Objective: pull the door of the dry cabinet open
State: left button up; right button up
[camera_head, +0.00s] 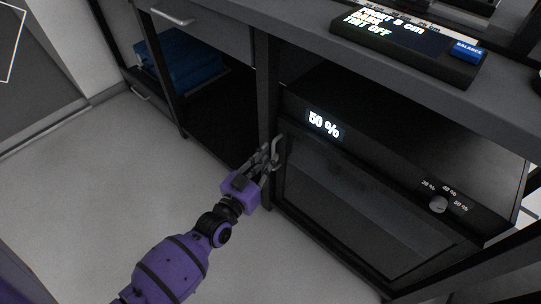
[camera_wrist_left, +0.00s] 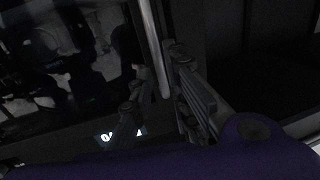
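The dry cabinet (camera_head: 395,135) is a black box under the bench with a lit "50 %" display. Its dark glass door (camera_head: 345,210) looks shut. A grey upright bar handle (camera_head: 276,146) is at the door's left edge; it also shows in the left wrist view as a pale bar (camera_wrist_left: 152,45). My left gripper (camera_head: 268,157) is at the handle. In the left wrist view my left gripper (camera_wrist_left: 158,100) has its fingers apart, with the bar's end between them, closer to the right finger. Contact is not clear. My right gripper is not in view.
A black device with a lit screen (camera_head: 405,45) stands on the bench above. A knob (camera_head: 438,204) is at the cabinet's lower right front. An open shelf with a blue case (camera_head: 180,60) is at left. The pale floor (camera_head: 90,190) in front is clear.

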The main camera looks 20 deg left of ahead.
pick_arm(q)
jog(key=shift+w+d, duration=0.1)
jog(key=shift+w, duration=0.9)
jog(key=shift+c, duration=0.5)
grip_shut()
